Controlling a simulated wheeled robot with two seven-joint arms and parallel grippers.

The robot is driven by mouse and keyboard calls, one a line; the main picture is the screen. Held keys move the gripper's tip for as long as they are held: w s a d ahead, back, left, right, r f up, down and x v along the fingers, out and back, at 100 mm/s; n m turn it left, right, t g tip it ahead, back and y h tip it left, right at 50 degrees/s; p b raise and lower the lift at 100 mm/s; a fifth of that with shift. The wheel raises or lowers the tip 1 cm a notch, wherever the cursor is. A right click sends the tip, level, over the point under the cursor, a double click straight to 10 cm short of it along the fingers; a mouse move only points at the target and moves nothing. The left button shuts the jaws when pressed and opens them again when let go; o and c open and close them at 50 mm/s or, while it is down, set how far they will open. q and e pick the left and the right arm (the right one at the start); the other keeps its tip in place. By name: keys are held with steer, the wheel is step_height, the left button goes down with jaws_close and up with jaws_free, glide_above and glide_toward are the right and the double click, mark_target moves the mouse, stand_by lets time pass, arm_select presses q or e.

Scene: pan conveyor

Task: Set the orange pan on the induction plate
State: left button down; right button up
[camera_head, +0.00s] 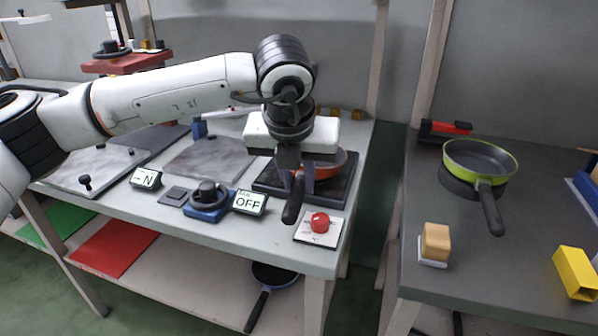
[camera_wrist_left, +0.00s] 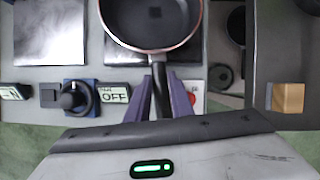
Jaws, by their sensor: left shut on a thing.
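The orange pan (camera_head: 333,160) shows only in part in the head view, behind my left gripper, with its black handle (camera_head: 293,203) pointing toward the front. The wrist view shows its dark inside (camera_wrist_left: 150,22) and reddish rim. My left gripper (camera_head: 308,175) is shut on the handle, and its purple fingers flank it in the wrist view (camera_wrist_left: 161,92). The black square induction plate (camera_head: 335,194) lies under the pan on the left table. The pan looks level; I cannot tell whether its base touches the plate. My right gripper is not in view.
A red knob on a white base (camera_head: 319,224) and an OFF display (camera_head: 249,203) stand in front of the plate. A blue-based black dial (camera_head: 207,199) is further left. A green pan (camera_head: 480,160), a wooden block (camera_head: 436,242) and a yellow block (camera_head: 575,273) are on the right table.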

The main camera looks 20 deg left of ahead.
arm_select(q)
step_height(320, 180, down, 2)
steer(key=shift+b, duration=0.3)
steer(key=shift+f, duration=0.15)
steer(key=shift+b, duration=0.3)
steer(key=shift+s+f+b, duration=0.15)
steer(key=shift+f+b, duration=0.55)
stand_by(0.5)
steer(key=c, duration=1.5)
jaws_free()
steer(key=shift+r, duration=0.1)
